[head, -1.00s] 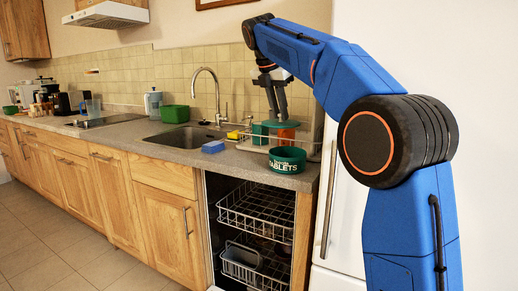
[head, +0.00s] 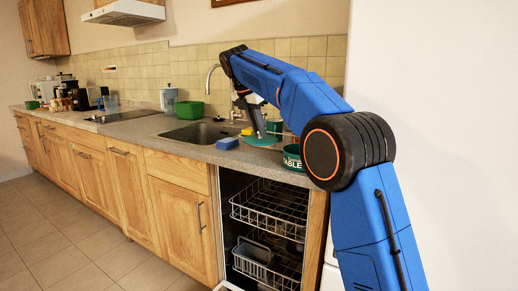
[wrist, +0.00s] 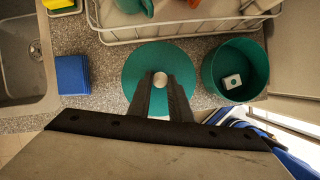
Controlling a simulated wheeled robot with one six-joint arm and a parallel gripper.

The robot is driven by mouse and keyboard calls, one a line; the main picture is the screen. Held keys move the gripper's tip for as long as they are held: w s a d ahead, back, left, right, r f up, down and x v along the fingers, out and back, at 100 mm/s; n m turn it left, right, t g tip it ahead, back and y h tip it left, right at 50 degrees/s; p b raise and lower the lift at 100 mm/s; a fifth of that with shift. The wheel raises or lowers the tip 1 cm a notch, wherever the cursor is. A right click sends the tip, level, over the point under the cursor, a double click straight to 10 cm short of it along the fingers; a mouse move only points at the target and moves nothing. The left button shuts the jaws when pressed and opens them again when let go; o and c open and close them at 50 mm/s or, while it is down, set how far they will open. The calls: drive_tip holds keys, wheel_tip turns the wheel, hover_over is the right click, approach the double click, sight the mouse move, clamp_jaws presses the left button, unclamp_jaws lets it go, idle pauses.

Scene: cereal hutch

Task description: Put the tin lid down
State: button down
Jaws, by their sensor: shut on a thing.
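The tin lid (wrist: 182,70) is a flat green disc with a pale knob (wrist: 160,79) at its middle. My gripper (wrist: 162,84) is shut on the knob in the wrist view. In the head view my gripper (head: 262,134) points down with the lid (head: 263,141) under it, low at the counter by the sink. I cannot tell whether the lid touches the counter. The green tin (head: 292,158) stands open to the right of the lid. The wrist view shows a small white block inside the tin (wrist: 258,65).
A blue sponge (wrist: 72,75) lies left of the lid, beside the sink (head: 198,133). A wire dish rack (wrist: 185,28) stands behind the lid. The dishwasher (head: 265,215) below is open with its racks showing. Speckled counter (wrist: 104,112) shows between sponge and lid.

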sight(257, 140)
drive_tip(key=shift+f, duration=3.15)
drive_tip(key=c, duration=1.6)
unclamp_jaws()
drive_tip(key=shift+f, duration=0.1)
drive_tip(key=v, duration=1.2)
drive_tip(key=shift+a, duration=0.1)
